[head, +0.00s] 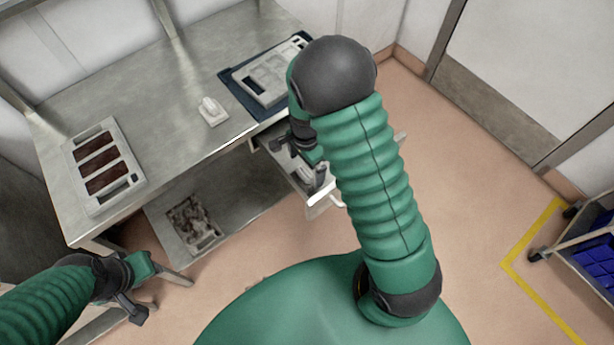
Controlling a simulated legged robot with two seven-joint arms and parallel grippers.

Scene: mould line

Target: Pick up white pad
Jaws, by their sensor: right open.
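A small white block with a raised grip (212,111) stands on the steel table (165,75), near its middle; it is the one thing there that looks like a white pad. My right gripper (316,178) is open, over an open drawer (280,158) under the table's right part, lower than and to the right of the white block. My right arm hides part of the drawer, and I cannot tell what lies in it. My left gripper (137,292) is at the lower left, in front of the table and well apart from the block; its jaws are too unclear to read.
A grey mould tray with brown slots (137,178) lies on the table's left. A pale mould (262,82) lies on a dark blue mat (232,88) at the right. A bin of scraps (193,224) sits on the lower shelf. A cart with blue bins (597,262) stands far right.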

